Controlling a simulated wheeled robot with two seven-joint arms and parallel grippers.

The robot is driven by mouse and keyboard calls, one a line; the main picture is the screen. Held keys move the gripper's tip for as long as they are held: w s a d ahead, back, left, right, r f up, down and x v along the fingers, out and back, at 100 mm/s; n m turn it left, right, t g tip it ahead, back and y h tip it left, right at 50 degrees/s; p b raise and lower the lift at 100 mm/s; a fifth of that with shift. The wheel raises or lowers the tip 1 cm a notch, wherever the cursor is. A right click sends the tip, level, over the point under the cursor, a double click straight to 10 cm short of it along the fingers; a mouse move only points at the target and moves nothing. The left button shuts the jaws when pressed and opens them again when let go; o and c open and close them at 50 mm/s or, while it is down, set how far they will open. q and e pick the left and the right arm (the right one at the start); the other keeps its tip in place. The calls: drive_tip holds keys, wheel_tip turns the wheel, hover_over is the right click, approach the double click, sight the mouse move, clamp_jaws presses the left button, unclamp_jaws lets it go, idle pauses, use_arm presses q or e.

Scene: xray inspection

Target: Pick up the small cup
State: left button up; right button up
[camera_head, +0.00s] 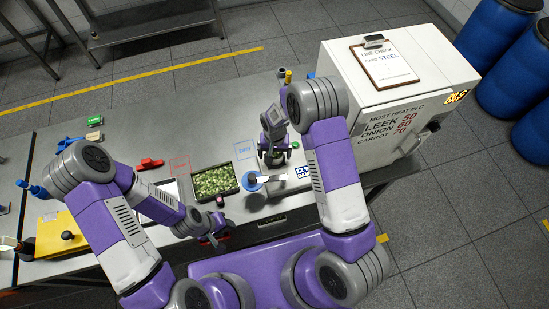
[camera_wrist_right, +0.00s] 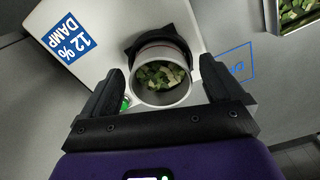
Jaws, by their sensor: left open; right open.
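The small cup (camera_wrist_right: 163,104) is in the right wrist view, a pale round cup holding chopped green pieces. It stands in front of a dark holder-like shape on a white unit (camera_wrist_right: 100,25) labelled "12% DAMP". My right gripper (camera_wrist_right: 163,80) is open, with one finger on each side of the cup. Gaps show between the fingers and the cup wall. In the head view my right gripper (camera_head: 274,153) points down over the white unit and mostly hides the cup. My left gripper (camera_head: 213,239) is low near the table's front edge, away from the cup.
A black tray of green pieces (camera_head: 236,188) lies left of the white unit. A large white cabinet (camera_head: 345,100) with a clipboard (camera_head: 386,64) stands at the right. A red object (camera_head: 149,164) and a yellow board (camera_head: 48,240) lie to the left.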

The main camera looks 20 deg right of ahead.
drive_tip(key=shift+s, duration=0.1)
drive_tip(key=shift+c, duration=0.3)
drive_tip(key=c, duration=1)
drive_tip(key=shift+o, duration=0.2)
wheel_tip(320, 180, up, 10)
drive_tip(key=p, duration=0.5)
